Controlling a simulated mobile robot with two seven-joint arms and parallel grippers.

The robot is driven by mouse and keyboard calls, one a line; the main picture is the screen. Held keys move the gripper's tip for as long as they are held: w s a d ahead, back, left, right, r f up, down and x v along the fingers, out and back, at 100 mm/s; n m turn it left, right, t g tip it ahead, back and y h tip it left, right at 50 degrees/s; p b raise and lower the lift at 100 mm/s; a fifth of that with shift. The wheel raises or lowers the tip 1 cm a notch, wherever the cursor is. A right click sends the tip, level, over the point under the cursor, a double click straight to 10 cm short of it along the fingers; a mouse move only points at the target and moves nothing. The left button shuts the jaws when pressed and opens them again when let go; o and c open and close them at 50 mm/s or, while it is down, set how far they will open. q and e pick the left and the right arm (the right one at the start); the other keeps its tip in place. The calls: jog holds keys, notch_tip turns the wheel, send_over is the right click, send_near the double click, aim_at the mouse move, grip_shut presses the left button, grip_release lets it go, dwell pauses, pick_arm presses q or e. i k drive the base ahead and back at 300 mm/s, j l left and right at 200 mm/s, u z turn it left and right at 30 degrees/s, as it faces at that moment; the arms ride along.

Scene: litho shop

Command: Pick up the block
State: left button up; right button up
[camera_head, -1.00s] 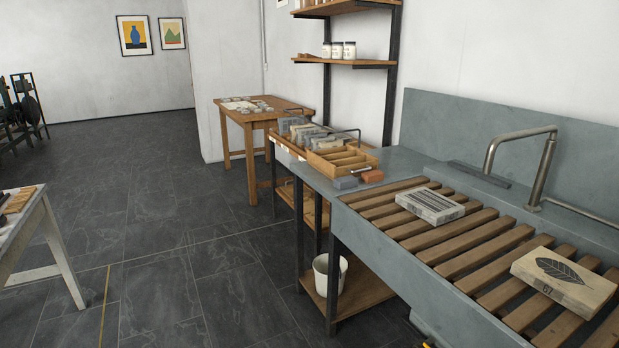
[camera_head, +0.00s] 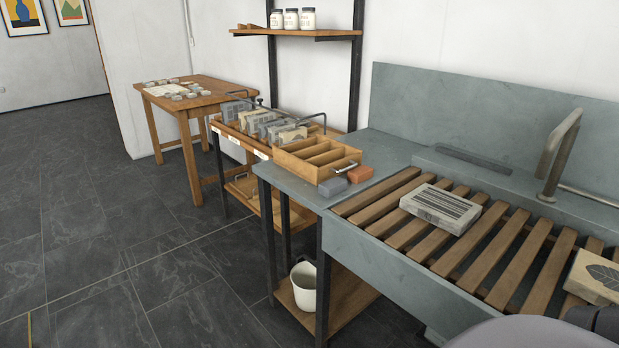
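Two printed blocks lie on the wooden slats (camera_head: 425,240) of the grey sink. A pale block with dark stripes (camera_head: 441,206) lies flat near the middle of the slats. A block with a leaf picture (camera_head: 600,277) lies at the right edge of the view, partly cut off. Two small blocks, one grey (camera_head: 332,187) and one red-brown (camera_head: 359,173), sit on the counter beside the wooden tray. A part of my own body shows at the bottom right, near the leaf block. I cannot make out either gripper's fingers.
A wooden tray with compartments (camera_head: 335,171) stands on the counter (camera_head: 392,150), with a rack of several grey slabs (camera_head: 262,120) behind it. A curved tap (camera_head: 556,155) rises at the right. A white bucket (camera_head: 304,286) stands on the low shelf. The floor (camera_head: 150,270) at left is clear.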

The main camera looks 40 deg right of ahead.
aim_at(331, 188)
jog(key=i, duration=1.2)
jog(key=i+j+z, duration=0.1)
jog(key=i+z, duration=0.2)
jog(key=i, duration=0.85)
jog(key=i+z, duration=0.35)
jog(key=i+j+z, duration=0.15)
jog(key=i+z, duration=0.35)
jog(key=z, duration=2.45)
